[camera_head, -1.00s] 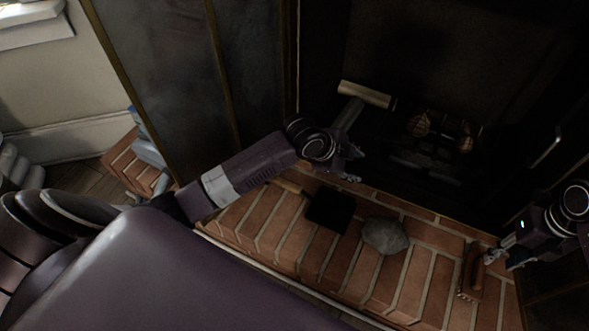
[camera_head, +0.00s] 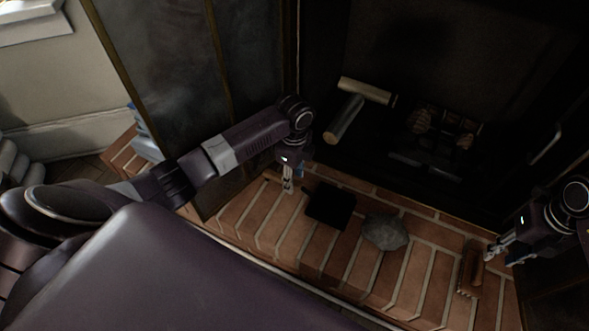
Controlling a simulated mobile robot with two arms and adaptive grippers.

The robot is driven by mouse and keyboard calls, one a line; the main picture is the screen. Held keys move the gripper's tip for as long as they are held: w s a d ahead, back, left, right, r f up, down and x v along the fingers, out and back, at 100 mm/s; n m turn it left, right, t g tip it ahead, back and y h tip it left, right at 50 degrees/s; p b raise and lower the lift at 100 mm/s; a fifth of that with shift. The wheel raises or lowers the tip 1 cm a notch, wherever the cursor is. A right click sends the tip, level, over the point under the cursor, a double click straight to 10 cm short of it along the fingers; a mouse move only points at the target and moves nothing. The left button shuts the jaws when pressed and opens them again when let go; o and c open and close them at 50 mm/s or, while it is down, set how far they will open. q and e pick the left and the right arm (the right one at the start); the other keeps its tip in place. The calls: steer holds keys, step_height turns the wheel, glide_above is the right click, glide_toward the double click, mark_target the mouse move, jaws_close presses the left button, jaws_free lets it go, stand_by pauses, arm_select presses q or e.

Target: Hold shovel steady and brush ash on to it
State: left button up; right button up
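The shovel's black pan (camera_head: 330,205) lies on the brick hearth. Its wooden handle, visible to the left of the pan a second ago, is now mostly hidden at my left gripper. My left gripper (camera_head: 288,185) points down at the handle end; whether its fingers are closed around it is too small to tell. A grey lump of ash (camera_head: 385,232) sits on the bricks right of the pan, apart from it. The brush (camera_head: 469,270) has a brown wooden body and lies further right. My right gripper (camera_head: 490,253) is at the brush's upper right side; its finger gap is unclear.
The brick hearth (camera_head: 420,262) has bare space between ash and brush. Behind it is the dark firebox with logs (camera_head: 364,91) and a grate (camera_head: 430,158). A dark glass screen panel (camera_head: 178,100) stands at the left, close to my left arm.

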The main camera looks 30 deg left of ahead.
arm_select(q)
steer(key=shift+f, duration=1.15)
jaws_close()
